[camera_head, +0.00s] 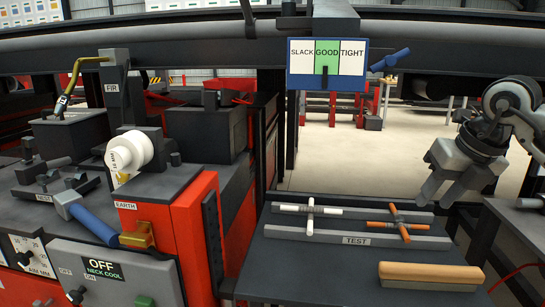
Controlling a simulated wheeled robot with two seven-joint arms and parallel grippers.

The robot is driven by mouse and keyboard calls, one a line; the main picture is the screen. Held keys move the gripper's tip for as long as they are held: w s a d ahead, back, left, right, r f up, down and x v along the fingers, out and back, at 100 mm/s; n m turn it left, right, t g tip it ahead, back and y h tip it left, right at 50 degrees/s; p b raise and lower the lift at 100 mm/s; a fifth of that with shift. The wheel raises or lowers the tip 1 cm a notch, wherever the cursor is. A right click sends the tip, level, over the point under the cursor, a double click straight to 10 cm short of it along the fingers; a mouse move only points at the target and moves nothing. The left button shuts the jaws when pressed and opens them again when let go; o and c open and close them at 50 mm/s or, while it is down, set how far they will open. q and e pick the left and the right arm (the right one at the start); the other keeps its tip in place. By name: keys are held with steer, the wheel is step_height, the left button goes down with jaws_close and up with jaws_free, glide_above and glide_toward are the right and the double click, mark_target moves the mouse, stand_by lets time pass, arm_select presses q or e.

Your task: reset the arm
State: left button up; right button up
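My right gripper (447,193) is at the right side, above the right end of the dark table. Its grey fingers point down and to the left, apart, with nothing visible between them. It touches nothing that I can see. My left gripper is out of view. Which arm the task means is not marked. On the red and grey machine at left, a lever with a blue handle (92,223) slants down to the right beside a brass bracket (137,236). A smaller blue handle (390,60) sticks out right of the gauge sign.
The sign (327,64) reads SLACK, GOOD, TIGHT, with its dark pointer under GOOD. Crossed white rods (310,211) and crossed orange rods (401,224) lie on the TEST rack (356,240). A tan block (430,276) lies in front. A white spool (129,152) is on the machine.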

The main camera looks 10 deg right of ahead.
steer(key=s+a+f+m+y+p, duration=0.1)
steer(key=s+a+f+y, duration=0.1)
steer(key=a+y, duration=0.6)
steer(key=s+a+f+y, duration=0.15)
steer(key=a+y, duration=0.25)
steer(key=a, duration=0.7)
steer(key=s+a+f+m+y+p, duration=0.1)
steer(key=s+a+f+y, duration=0.15)
steer(key=a+y, duration=0.55)
steer(key=s+d+f+m+t+h+p, duration=0.1)
steer(key=d+f+m+t+h, duration=0.1)
steer(key=f+m+t+h, duration=0.75)
steer(key=d+f+m+t+h, duration=0.25)
steer(key=m+h, duration=0.25)
steer(key=m, duration=1)
steer(key=s+f+m+g+h, duration=0.3)
steer(key=s+f+m+g, duration=0.2)
steer(key=s+f, duration=0.6)
steer(key=shift+f+m+g+p, duration=0.3)
steer(key=shift+f+m, duration=0.15)
steer(key=shift+f, duration=0.25)
